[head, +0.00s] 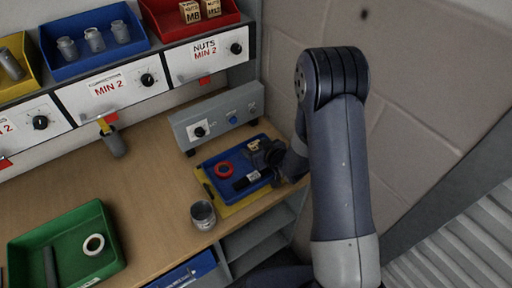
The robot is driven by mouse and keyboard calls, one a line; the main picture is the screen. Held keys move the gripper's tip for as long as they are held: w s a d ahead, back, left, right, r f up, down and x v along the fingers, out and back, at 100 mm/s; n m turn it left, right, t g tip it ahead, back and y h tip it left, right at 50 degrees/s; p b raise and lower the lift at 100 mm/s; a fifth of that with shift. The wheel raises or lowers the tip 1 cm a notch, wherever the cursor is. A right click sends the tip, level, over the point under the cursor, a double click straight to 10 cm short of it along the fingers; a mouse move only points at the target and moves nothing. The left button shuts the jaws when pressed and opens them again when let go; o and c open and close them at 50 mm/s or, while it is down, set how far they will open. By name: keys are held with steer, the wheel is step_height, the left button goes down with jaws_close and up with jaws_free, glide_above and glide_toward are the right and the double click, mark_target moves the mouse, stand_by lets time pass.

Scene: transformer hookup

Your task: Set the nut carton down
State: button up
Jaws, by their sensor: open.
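A small tan carton (254,145), which looks like the nut carton, is at the far right part of the blue tray (212,176), beside my gripper. Its lettering is too small to read. My gripper (263,156) is open, low over the tray's right side, and my wrist partly hides that end. I cannot tell whether the jaws touch the carton.
A grey panel box (217,118) stands behind the tray, and a metal cup (203,214) in front. A green tray (68,249) holds a white ring at left. Two cartons (200,10) sit in the red bin.

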steer(key=b+v, duration=0.1)
steer(key=v, duration=1.1)
steer(key=shift+b, duration=0.3)
stand_by(1.5)
